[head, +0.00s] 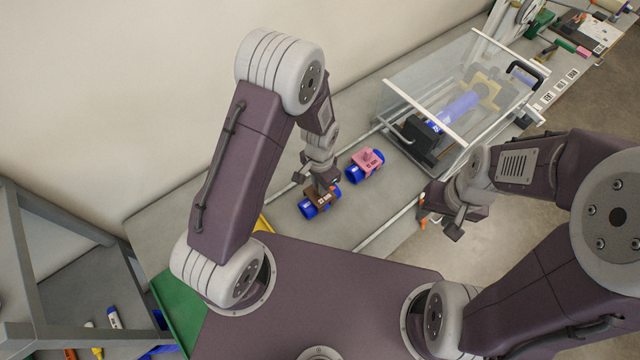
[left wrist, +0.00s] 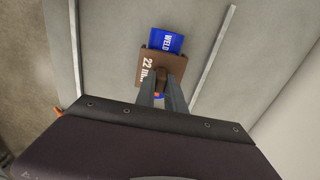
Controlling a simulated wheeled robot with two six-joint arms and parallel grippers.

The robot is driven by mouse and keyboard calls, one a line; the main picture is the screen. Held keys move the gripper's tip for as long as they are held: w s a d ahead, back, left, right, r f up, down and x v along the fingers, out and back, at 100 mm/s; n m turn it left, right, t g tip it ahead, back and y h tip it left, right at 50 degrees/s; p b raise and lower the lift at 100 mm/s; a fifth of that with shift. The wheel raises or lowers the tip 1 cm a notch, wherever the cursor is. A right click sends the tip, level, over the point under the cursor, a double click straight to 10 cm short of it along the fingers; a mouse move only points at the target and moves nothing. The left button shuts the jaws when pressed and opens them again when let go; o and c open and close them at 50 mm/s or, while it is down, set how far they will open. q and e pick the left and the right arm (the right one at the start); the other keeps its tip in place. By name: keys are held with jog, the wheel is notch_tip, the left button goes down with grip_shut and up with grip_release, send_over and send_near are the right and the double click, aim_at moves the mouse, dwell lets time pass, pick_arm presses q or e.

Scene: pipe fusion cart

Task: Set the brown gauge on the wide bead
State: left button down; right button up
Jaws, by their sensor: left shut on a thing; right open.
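The brown gauge (head: 320,198), marked "22 mm" in the left wrist view (left wrist: 148,66), is over a short blue pipe piece (head: 309,210) on the cart top. The pipe's "WELD" label shows beyond the gauge in the left wrist view (left wrist: 167,41). My left gripper (head: 327,188) is shut on the gauge from above. The bead under the gauge is hidden, and I cannot tell whether the gauge rests on it. A pink gauge (head: 367,159) sits on a second blue pipe piece (head: 354,174) to the right. My right gripper (head: 438,222) is open and empty beyond the cart's right edge.
A clear-walled machine box (head: 425,95) with a blue pipe (head: 458,108) inside stands behind the pipe pieces. Pale rails (head: 385,228) run along the cart top. A green tray (head: 178,308) lies at the lower left.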

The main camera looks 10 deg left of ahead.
pick_arm(q)
jog(key=shift+f, duration=0.3)
jog(key=c, duration=1.3)
grip_release()
jog(key=shift+c, duration=0.2)
notch_tip(320, 180, up, 9)
jog(key=shift+r+b, duration=0.1)
jog(key=shift+b, duration=0.8)
